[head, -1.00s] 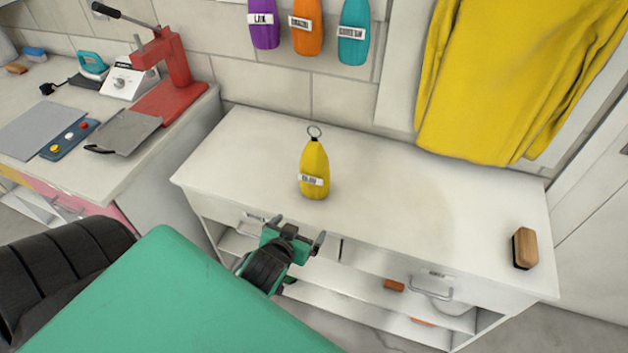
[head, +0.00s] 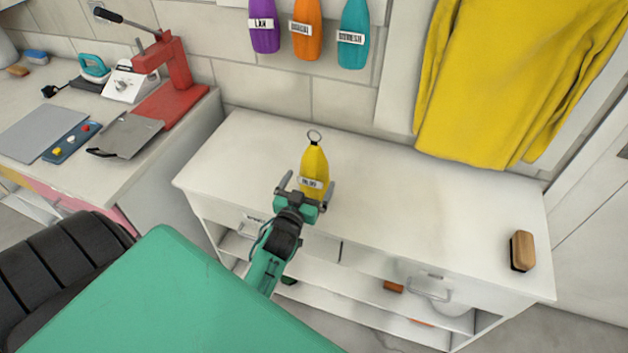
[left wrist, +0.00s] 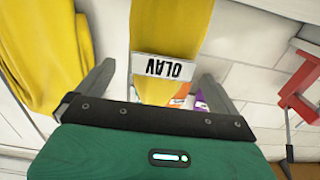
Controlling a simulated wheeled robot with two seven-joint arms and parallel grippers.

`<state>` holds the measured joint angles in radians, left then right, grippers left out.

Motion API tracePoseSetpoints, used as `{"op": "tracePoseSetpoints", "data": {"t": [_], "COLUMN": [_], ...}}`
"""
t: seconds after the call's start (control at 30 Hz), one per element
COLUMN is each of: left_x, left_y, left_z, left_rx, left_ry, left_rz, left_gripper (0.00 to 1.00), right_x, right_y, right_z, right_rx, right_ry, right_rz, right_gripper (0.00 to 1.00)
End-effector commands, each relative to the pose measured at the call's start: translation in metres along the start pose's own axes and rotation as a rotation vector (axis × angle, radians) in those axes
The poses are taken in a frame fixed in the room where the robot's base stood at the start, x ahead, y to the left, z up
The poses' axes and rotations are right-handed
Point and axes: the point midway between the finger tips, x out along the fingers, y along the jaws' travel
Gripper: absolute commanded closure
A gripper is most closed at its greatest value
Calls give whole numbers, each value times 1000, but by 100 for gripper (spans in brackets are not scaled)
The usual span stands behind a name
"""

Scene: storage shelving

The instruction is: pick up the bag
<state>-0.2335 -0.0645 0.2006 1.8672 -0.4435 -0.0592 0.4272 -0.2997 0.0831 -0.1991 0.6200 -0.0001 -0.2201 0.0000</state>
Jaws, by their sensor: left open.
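The yellow bag (head: 314,165) stands upright on the white cabinet top, with a dark ring at its top and a white name label low on its front. My left gripper (head: 308,189) is open at the near side of the bag, its two fingers pointing at the bag's lower part. In the left wrist view the bag (left wrist: 172,32) shows between the open fingers of the left gripper (left wrist: 160,85), with its label upside down. I cannot tell whether the fingers touch it. My right gripper is not in view.
The white cabinet top (head: 420,205) is mostly clear, with a wooden brush (head: 522,250) at its right end. Purple, orange and teal bags (head: 353,35) hang on the wall behind. A yellow cloth (head: 500,80) hangs at right. A red press (head: 172,75) stands on the left bench.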

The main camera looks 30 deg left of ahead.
Motion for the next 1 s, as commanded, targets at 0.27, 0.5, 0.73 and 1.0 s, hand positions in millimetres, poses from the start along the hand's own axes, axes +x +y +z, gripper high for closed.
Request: {"op": "tracePoseSetpoints", "data": {"t": [0.27,0.5,0.73,1.0], "left_x": [20,52,69,69], "left_y": [0,-2,-2,-2], "left_z": [-2,-8,-4,-4], "left_rx": [0,0,0,0], "left_ry": [0,0,-1,-1], "left_rz": [0,-1,0,0], "left_gripper": [2,2,2,12], "right_x": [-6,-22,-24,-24], "right_y": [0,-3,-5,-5], "right_z": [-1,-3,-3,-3], "right_rx": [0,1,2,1], "right_ry": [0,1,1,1], "right_rz": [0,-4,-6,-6], "right_gripper": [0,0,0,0]}}
